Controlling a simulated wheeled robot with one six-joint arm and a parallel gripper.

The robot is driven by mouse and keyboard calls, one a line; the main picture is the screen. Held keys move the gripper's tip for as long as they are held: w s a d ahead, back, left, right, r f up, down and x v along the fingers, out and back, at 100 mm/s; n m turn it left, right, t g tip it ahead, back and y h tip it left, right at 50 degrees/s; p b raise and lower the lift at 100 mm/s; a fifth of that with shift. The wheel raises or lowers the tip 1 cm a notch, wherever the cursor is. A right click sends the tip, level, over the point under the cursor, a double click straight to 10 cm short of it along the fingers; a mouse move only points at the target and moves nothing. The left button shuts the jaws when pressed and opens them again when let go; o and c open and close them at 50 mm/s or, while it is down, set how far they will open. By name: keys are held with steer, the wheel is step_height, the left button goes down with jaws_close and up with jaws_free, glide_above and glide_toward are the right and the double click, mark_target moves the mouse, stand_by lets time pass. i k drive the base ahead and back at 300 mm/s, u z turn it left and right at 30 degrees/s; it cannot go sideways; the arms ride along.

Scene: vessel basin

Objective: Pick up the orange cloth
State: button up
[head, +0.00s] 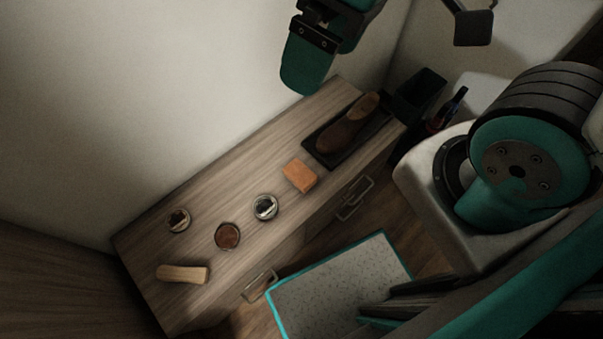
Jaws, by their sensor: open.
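The orange cloth (299,175) is a small folded block lying on the wooden cabinet top, near its front edge and left of the shoe tray. Nothing covers it. My gripper (307,68) is at the top of the head view, partly cut off by the upper edge. It is above and beyond the cabinet, well apart from the cloth. One teal finger shows clearly; the gripper is open and I see nothing in it.
A brown shoe (346,128) stands on a dark tray (327,150) right of the cloth. Two round tins (265,207) (179,220), a reddish-brown round dish (228,236) and a wooden brush (182,273) lie to the left. A dark bin (420,92) stands beyond the cabinet's right end.

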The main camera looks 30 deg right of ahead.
mark_target(296, 172)
steer(key=k, duration=1.15)
steer(key=z, duration=0.7)
steer(key=i, duration=1.4)
steer(key=u, duration=0.7)
